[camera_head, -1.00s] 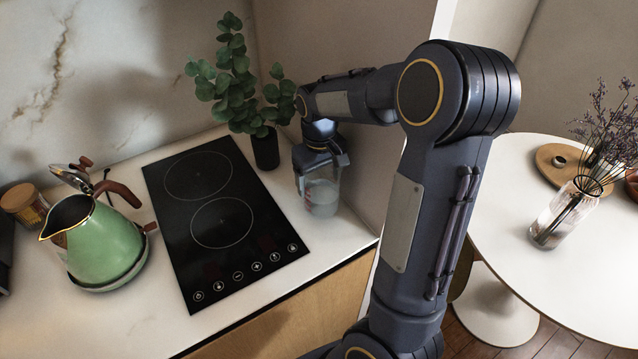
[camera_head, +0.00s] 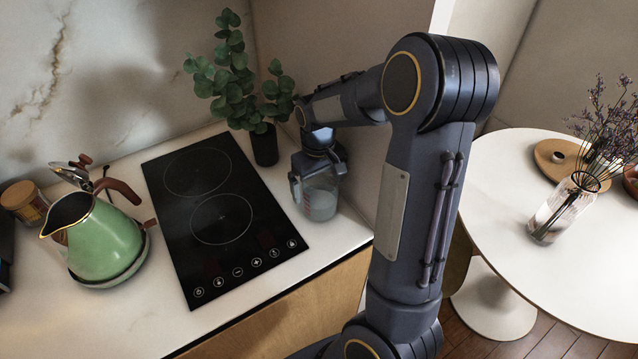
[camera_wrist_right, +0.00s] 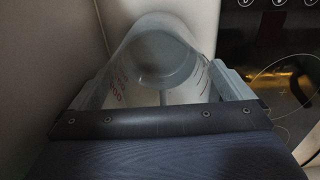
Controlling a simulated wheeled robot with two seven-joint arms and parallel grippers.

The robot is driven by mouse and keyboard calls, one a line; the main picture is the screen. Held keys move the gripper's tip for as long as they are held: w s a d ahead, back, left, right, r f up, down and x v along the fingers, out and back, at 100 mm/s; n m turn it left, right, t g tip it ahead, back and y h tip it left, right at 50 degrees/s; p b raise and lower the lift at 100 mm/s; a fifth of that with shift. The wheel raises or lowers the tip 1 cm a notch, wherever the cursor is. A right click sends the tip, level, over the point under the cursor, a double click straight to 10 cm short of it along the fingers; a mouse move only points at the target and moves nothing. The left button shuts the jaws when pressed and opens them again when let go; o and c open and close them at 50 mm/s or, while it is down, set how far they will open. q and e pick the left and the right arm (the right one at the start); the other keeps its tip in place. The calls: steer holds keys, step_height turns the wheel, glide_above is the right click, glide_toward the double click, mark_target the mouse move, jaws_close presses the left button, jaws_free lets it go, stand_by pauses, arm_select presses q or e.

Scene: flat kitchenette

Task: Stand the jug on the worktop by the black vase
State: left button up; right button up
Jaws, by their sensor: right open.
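The jug (camera_head: 319,203) is clear, with markings on its side. It stands upright on the white worktop (camera_head: 342,237), between the hob and the side wall. The black vase (camera_head: 265,147) with green leafy stems stands just behind it to the left, a small gap apart. My right gripper (camera_head: 318,178) reaches down over the jug and is open, with one finger on each side of it. In the right wrist view the jug (camera_wrist_right: 165,60) shows between the two spread fingers (camera_wrist_right: 160,88). My left gripper is out of view.
The black hob (camera_head: 222,215) lies left of the jug. A green kettle (camera_head: 103,245) and a lidded jar (camera_head: 25,203) stand farther left. The wall rises close on the jug's right. A round white table (camera_head: 520,255) with a glass vase (camera_head: 562,213) is at right.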

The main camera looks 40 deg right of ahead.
steer(key=shift+r, duration=0.1)
steer(key=shift+r+p, duration=0.3)
steer(key=shift+p, duration=0.05)
steer(key=shift+r+b, duration=0.3)
steer(key=shift+r, duration=0.05)
step_height(320, 180, up, 10)
steer(key=b, duration=0.1)
steer(key=s+a+f+t+y, duration=0.2)
steer(key=s+a+t, duration=0.3)
steer(key=s+a, duration=1)
steer(key=s+y, duration=0.1)
steer(key=s, duration=0.2)
steer(key=shift+s+t+y, duration=0.2)
steer(key=shift+t+y, duration=0.1)
steer(key=shift+y, duration=0.1)
steer(key=shift+f, duration=0.1)
